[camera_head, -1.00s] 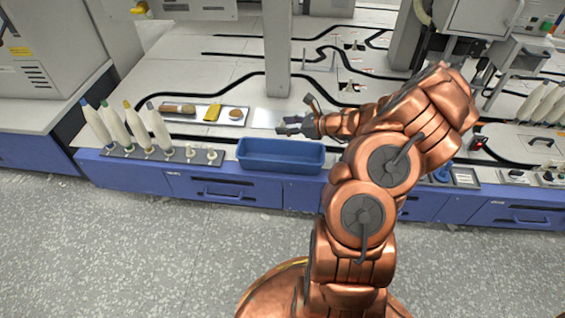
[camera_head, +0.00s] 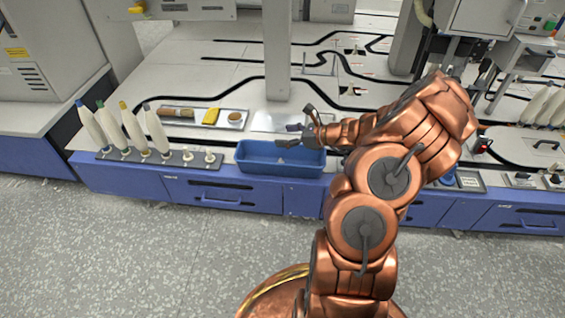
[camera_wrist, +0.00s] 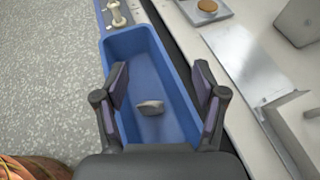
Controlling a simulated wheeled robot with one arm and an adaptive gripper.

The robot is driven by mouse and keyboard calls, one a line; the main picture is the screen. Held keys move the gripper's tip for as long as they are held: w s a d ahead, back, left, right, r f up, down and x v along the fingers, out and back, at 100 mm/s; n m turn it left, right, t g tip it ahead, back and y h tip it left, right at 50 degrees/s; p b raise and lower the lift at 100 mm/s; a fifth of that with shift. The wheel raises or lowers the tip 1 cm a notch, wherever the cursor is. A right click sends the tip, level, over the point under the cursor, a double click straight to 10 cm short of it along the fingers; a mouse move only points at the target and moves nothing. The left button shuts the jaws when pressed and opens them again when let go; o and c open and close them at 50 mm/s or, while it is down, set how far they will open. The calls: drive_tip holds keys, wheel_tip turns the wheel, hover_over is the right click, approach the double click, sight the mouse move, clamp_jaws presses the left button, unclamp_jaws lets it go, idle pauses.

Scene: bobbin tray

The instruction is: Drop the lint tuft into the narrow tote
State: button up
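The narrow tote (camera_head: 256,170) is a long blue open bin at the bench's front edge. It fills the middle of the wrist view (camera_wrist: 187,112). The lint tuft (camera_wrist: 151,107) is a small grey-white lump, seen within the tote's outline between and below my fingers. It touches neither finger; whether it rests on the floor of the tote or is just above it I cannot tell. My gripper (camera_head: 289,136) is over the tote, and in the wrist view (camera_wrist: 162,82) its two fingers are spread wide with a gap between them.
A grey tray (camera_head: 246,117) with a brush, a yellow item and a round brown disc lies behind the tote. A rack (camera_head: 133,157) of bobbins stands at left. A grey post (camera_head: 277,60) rises behind. A flat metal plate (camera_wrist: 240,65) lies beside the tote.

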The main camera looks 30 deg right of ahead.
idle(0.3)
drive_tip(key=v, duration=1.2)
idle(0.3)
